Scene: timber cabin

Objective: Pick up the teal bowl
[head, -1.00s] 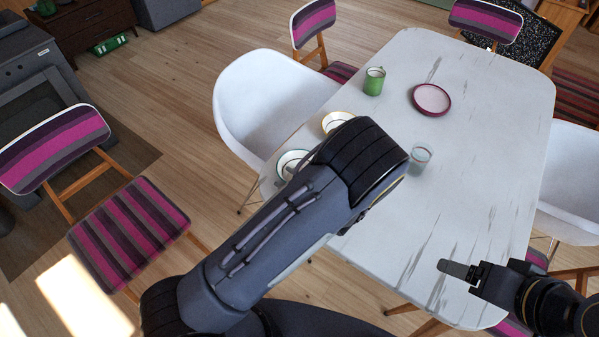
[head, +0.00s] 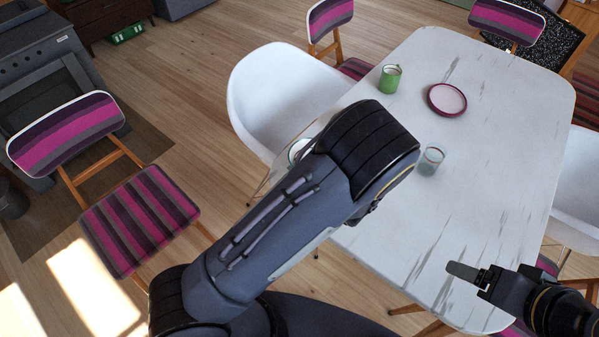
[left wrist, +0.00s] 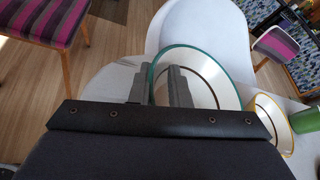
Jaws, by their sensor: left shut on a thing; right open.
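The teal bowl, white inside with a teal rim, shows in the left wrist view (left wrist: 205,62). In the head view only a sliver of the teal bowl (head: 294,152) shows past my left arm. My left gripper (left wrist: 158,82) is shut on the bowl's near-left rim, with one finger on each side of the wall. In the head view my left arm hides that gripper. Whether the bowl is clear of the table cannot be told. My right gripper (head: 468,274) is open and empty over the table's near right corner.
A yellow-rimmed bowl (left wrist: 272,122) stands close right of the teal one. On the white table (head: 480,170) are a green mug (head: 389,79), a magenta-rimmed plate (head: 447,99) and a glass (head: 431,160). A white chair (head: 285,95) stands at the table's left side.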

